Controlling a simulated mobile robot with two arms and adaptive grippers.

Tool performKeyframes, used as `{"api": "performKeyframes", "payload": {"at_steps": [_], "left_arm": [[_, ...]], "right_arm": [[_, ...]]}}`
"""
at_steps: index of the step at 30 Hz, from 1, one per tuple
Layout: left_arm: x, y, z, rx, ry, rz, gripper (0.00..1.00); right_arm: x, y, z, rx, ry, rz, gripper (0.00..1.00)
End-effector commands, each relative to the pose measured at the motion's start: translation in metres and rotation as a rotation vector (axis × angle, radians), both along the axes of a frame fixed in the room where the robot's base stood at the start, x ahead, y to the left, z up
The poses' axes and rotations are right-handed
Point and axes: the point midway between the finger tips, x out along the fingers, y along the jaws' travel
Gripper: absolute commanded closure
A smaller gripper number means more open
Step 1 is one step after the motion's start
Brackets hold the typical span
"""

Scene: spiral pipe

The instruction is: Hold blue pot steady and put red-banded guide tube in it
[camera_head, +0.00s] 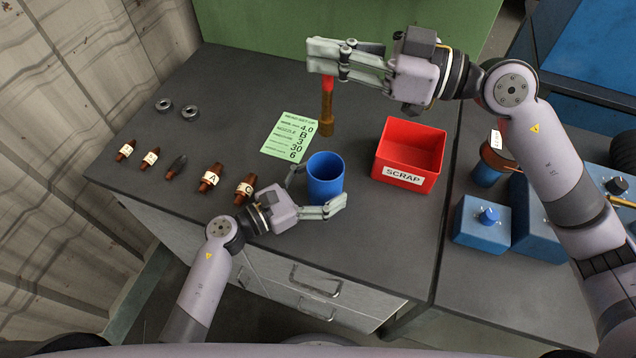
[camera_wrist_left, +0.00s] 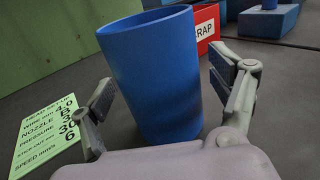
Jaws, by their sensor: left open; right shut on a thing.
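The blue pot (camera_head: 326,180) stands upright on the dark bench top. My left gripper (camera_head: 318,190) is open with its fingers on either side of the pot; in the left wrist view the pot (camera_wrist_left: 158,75) stands between the open fingers, with gaps visible at both sides. My right gripper (camera_head: 335,62) is shut on the guide tube (camera_head: 327,112), which hangs below the fingers. The tube is brownish with a red band near its top, and its upper end is hidden by the fingers. It is behind the pot in the head view, and I cannot tell whether its lower end touches the bench.
A red SCRAP bin (camera_head: 409,158) stands right of the pot. A green note card (camera_head: 290,137) lies behind-left of it. Several brown labelled nozzles (camera_head: 210,177) and two grey rings (camera_head: 190,113) lie at left. Blue boxes (camera_head: 482,222) stand at far right.

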Motion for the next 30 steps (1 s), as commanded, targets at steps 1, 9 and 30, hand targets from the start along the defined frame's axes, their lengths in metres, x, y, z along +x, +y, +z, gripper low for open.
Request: {"api": "performKeyframes", "payload": {"at_steps": [1,9,30], "left_arm": [[-0.0001,0.0001,0.0000,0.000,0.000,0.000,0.17],[-0.0002,0.0003,0.0000,0.000,0.000,0.000,0.32],[-0.0003,0.0006,-0.0001,0.000,0.000,0.000,0.71]], "right_arm": [[0.0000,0.0000,0.0004,0.001,0.000,0.000,1.00],[0.0000,0.0000,0.0004,0.001,0.000,0.000,1.00],[0.0001,0.0000,-0.0021,0.000,0.001,0.000,1.00]]}}
